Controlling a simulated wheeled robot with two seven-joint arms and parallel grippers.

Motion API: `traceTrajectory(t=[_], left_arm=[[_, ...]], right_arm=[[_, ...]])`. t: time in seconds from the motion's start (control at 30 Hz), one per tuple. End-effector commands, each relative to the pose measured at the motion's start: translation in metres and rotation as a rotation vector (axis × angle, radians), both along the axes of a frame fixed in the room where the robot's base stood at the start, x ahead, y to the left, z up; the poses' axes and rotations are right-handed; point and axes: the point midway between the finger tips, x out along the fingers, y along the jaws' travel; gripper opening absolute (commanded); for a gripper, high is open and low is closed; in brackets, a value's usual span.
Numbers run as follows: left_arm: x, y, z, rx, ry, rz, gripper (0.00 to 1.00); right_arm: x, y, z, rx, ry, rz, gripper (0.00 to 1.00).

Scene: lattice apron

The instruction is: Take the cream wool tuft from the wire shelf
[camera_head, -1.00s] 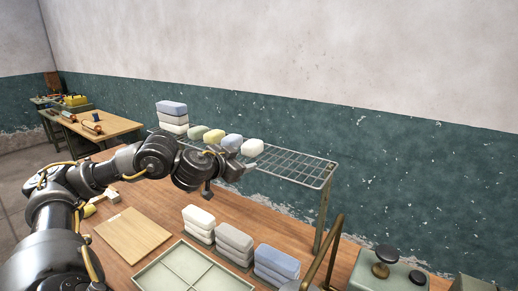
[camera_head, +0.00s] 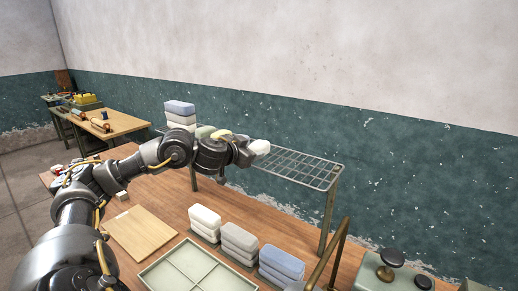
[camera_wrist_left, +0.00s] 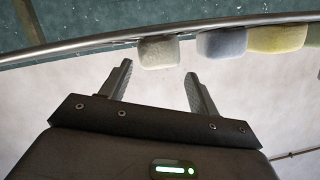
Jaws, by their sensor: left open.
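The cream wool tuft (camera_head: 260,147) sits at the right end of the row of tufts on the wire shelf (camera_head: 300,170). It also shows in the left wrist view (camera_wrist_left: 158,52), upside down in that picture, just beyond the fingertips. My left gripper (camera_head: 250,153) is at the shelf's front edge, close to the cream tuft. In the left wrist view the two fingers (camera_wrist_left: 158,78) are spread and empty, with the cream tuft ahead between them. Whether a fingertip touches it, I cannot tell. My right gripper is not in view.
Yellow (camera_wrist_left: 277,38) and blue-grey (camera_wrist_left: 221,42) tufts sit beside the cream one. A stack with a blue top (camera_head: 179,107) stands at the shelf's left. Below are several stacks, a divided tray (camera_head: 150,268) and a board (camera_head: 139,232). The shelf's right part is bare.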

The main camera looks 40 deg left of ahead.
Motion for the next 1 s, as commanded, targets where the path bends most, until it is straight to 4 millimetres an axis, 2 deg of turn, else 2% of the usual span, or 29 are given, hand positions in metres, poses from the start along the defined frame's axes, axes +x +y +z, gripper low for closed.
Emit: traceTrajectory(t=[0.2, 0.3, 0.57, 0.83, 1.0], left_arm=[[0.031, 0.005, -0.01, -0.006, 0.0, 0.002, 0.61], [0.039, 0.007, -0.013, -0.003, 0.0, 0.001, 0.61], [0.041, 0.007, -0.015, 0.0, 0.001, 0.0, 0.61], [0.04, 0.007, -0.015, 0.0, 0.001, 0.0, 0.28], [0.04, 0.007, -0.015, 0.0, 0.002, 0.001, 0.28]], right_arm=[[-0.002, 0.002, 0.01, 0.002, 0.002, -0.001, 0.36], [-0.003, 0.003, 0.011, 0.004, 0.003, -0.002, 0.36], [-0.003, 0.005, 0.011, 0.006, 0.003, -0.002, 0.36], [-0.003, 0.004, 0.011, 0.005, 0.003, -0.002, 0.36], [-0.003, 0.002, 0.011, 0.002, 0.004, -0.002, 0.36]])
